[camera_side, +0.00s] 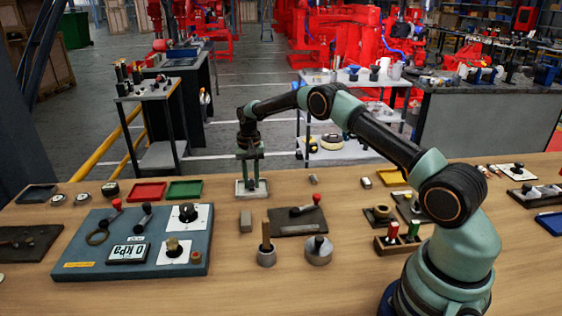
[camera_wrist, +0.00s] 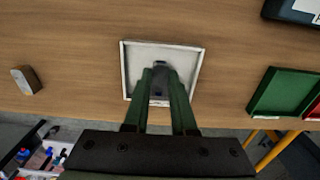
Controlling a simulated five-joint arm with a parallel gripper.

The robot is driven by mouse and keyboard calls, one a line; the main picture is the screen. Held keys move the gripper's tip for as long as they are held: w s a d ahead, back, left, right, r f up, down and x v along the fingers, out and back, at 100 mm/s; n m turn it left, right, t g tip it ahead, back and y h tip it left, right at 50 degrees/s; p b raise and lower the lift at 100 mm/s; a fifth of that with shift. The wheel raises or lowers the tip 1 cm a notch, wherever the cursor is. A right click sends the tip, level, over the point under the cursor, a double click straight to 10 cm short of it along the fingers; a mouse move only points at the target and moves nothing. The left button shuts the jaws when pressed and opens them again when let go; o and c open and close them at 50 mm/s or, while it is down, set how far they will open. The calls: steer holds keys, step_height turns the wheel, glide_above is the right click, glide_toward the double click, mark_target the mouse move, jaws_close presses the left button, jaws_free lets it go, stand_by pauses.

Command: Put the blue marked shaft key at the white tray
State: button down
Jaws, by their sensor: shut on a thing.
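The white tray (camera_side: 238,193) lies on the wooden bench near its far edge, and it also shows in the wrist view (camera_wrist: 126,75). My gripper (camera_side: 251,184) points straight down over the tray, with its fingertips low inside the rim. In the wrist view my gripper (camera_wrist: 160,72) is shut on a small dark grey key with a blue mark (camera_wrist: 158,92), the blue marked shaft key. The key is mostly hidden between the fingers. I cannot tell whether it touches the tray floor.
A green tray (camera_side: 185,189) and a red tray (camera_side: 147,192) lie left of the white tray. A small grey block (camera_side: 313,179) lies to its right and a grey block (camera_side: 246,220) nearer. A blue-grey panel (camera_side: 80,250) with knobs stands front left.

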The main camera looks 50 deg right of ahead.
steer(key=shift+f, duration=0.3)
steer(key=c, duration=0.7)
jaws_free()
steer(key=shift+o, duration=0.2)
steer(key=shift+r, duration=0.1)
steer(key=shift+r, duration=3.45)
